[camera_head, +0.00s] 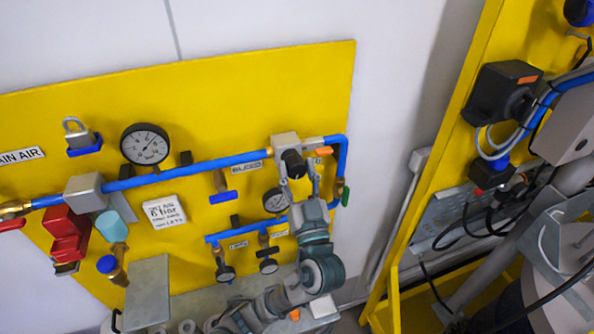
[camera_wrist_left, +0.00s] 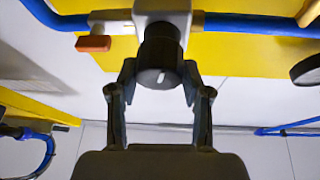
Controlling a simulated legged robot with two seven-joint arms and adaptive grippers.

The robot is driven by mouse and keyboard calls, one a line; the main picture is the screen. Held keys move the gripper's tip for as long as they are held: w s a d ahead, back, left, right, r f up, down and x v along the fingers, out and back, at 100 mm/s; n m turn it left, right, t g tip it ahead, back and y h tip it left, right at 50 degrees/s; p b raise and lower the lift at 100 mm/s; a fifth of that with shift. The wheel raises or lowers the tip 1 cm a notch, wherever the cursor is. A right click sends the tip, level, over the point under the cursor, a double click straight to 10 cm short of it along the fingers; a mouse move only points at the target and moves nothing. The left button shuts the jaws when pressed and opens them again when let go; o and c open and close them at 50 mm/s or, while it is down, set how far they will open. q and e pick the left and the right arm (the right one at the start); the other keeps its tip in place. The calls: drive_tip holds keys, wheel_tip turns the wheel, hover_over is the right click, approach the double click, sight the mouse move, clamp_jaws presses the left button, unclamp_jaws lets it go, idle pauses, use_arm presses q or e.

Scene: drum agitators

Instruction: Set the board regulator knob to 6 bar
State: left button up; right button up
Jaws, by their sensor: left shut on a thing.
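The black regulator knob (camera_head: 293,163) sits under a grey regulator body (camera_head: 286,143) on the upper right of the yellow board. My left gripper (camera_head: 300,185) comes up from below with its fingers on both sides of the knob and is shut on it. In the left wrist view the knob (camera_wrist_left: 160,62) shows a small light mark on its face, between the two fingertips (camera_wrist_left: 160,78). A gauge (camera_head: 276,201) below the regulator is partly behind my gripper; its reading is too small to tell. A sign (camera_head: 164,212) on the board reads 6 bar. My right gripper is not in view.
Blue pipe (camera_head: 210,168) runs across the board (camera_head: 230,90). A larger gauge (camera_head: 145,144), a padlock (camera_head: 78,135) and red blocks (camera_head: 66,235) are at left. An orange tab (camera_wrist_left: 93,43) is beside the regulator. A yellow frame with cables (camera_head: 445,150) stands at right.

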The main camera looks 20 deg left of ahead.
use_arm(q)
drive_tip(key=shift+w+f, duration=0.15)
drive_tip(key=shift+f, duration=0.05)
drive_tip(key=shift+a+m, duration=0.1)
drive_tip(key=shift+m, duration=0.4)
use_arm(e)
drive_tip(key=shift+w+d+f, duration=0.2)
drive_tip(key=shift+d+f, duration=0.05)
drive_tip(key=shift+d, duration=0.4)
